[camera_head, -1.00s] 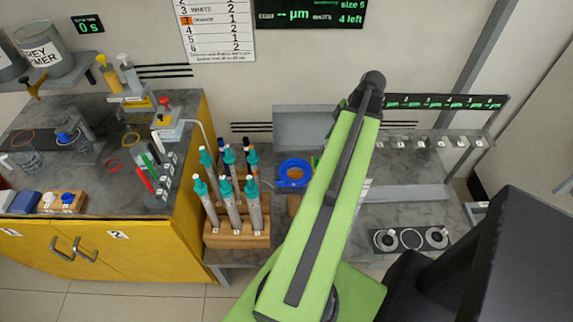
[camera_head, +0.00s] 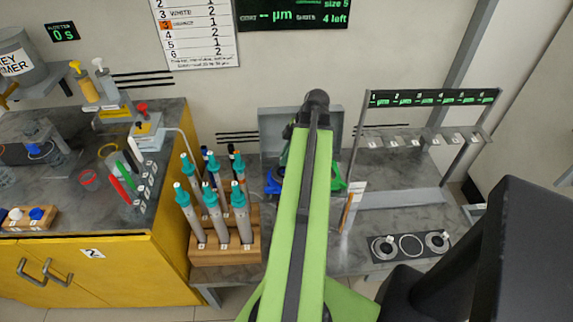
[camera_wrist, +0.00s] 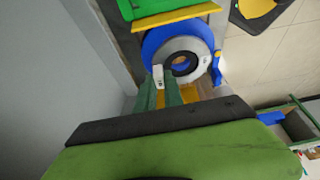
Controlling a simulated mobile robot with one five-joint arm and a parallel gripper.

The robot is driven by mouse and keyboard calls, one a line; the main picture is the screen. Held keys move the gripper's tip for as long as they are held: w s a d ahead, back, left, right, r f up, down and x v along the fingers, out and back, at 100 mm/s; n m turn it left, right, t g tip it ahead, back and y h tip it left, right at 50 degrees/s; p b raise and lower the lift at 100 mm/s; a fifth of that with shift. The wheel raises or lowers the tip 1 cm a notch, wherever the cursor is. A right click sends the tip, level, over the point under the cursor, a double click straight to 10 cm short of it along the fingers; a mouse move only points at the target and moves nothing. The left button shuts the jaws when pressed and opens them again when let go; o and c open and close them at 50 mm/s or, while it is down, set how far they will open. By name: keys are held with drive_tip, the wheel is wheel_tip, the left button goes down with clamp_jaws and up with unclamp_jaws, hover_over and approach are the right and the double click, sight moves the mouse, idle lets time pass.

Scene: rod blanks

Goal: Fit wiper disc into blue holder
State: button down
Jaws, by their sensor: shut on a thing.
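The blue holder (camera_wrist: 160,41) is a thick ring that fills the upper middle of the wrist view. In the head view the holder (camera_head: 272,183) is mostly hidden behind my arm. The wiper disc (camera_wrist: 200,52) looks pale grey with a black inner ring, and it overlaps the holder's opening. Whether it is seated inside or just in front of the holder cannot be told. My gripper (camera_wrist: 162,86), with green fingers, is shut at the disc's lower left edge, beside a small white tag. In the head view my arm hides the fingertips.
A black plate (camera_head: 411,258) with two discs and an empty ring between them lies at right on the grey bench. A wooden rack (camera_head: 225,250) of teal-capped rods stands left of my arm. A frame with hooks (camera_head: 425,136) rises behind.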

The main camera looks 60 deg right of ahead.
wheel_tip(320, 180, down, 3)
drive_tip(key=shift+r+b, duration=0.1)
drive_tip(key=shift+b, duration=0.6)
drive_tip(key=shift+r, duration=0.2)
drive_tip(key=c, duration=1.9)
unclamp_jaws()
drive_tip(key=shift+f, duration=0.2)
drive_tip(key=o, duration=0.4)
drive_tip(key=shift+o, duration=0.2)
drive_tip(key=shift+r, duration=0.15)
drive_tip(key=shift+r+p, duration=0.3)
drive_tip(key=shift+p, duration=0.15)
drive_tip(key=p+v, duration=1)
drive_tip(key=v, duration=0.1)
drive_tip(key=shift+r+p, duration=0.25)
drive_tip(key=shift+p, duration=0.05)
